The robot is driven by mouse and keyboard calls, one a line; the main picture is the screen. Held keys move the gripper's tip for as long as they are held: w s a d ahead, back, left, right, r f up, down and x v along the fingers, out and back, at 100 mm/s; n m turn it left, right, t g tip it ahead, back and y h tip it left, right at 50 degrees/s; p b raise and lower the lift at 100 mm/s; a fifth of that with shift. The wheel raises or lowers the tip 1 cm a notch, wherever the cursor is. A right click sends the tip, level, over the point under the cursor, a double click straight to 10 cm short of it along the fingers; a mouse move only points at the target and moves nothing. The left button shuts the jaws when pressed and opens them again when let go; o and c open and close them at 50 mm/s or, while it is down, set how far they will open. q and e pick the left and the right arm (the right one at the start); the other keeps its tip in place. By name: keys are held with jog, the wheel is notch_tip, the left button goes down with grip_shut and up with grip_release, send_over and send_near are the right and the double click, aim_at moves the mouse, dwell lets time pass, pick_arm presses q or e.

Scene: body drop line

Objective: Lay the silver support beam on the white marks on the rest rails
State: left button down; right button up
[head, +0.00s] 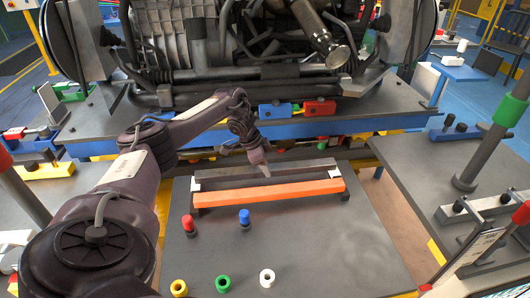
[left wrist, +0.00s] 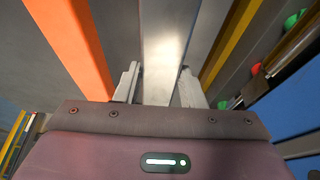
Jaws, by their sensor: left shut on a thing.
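The silver support beam (head: 225,174) looks dark grey in the head view and lies lengthwise behind the orange beam (head: 270,192). My left gripper (head: 260,168) comes down on its middle and is shut on it. In the left wrist view the silver beam (left wrist: 165,45) runs between the two fingers (left wrist: 155,88). White marks show at the left end (head: 195,187) and right end (head: 337,171), between the silver and orange beams. The dark rest rails (head: 198,207) are mostly hidden under the beams. I cannot tell whether the silver beam touches them. My right gripper is not in view.
The grey table (head: 330,250) holds a red peg (head: 188,225), a blue peg (head: 245,219), and yellow (head: 178,288), green (head: 223,284) and white (head: 267,278) rings near the front. A large engine assembly (head: 260,60) on a blue-edged platform stands close behind. The table's right front is clear.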

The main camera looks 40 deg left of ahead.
pick_arm(q)
jog(key=shift+f+b, duration=0.3)
jog(key=shift+f, duration=0.25)
jog(key=c, duration=0.9)
grip_release()
jog(key=shift+o, duration=0.2)
jog(key=shift+f, duration=0.15)
notch_tip(320, 180, up, 6)
jog(key=p, duration=0.5)
jog(key=shift+p, duration=0.4)
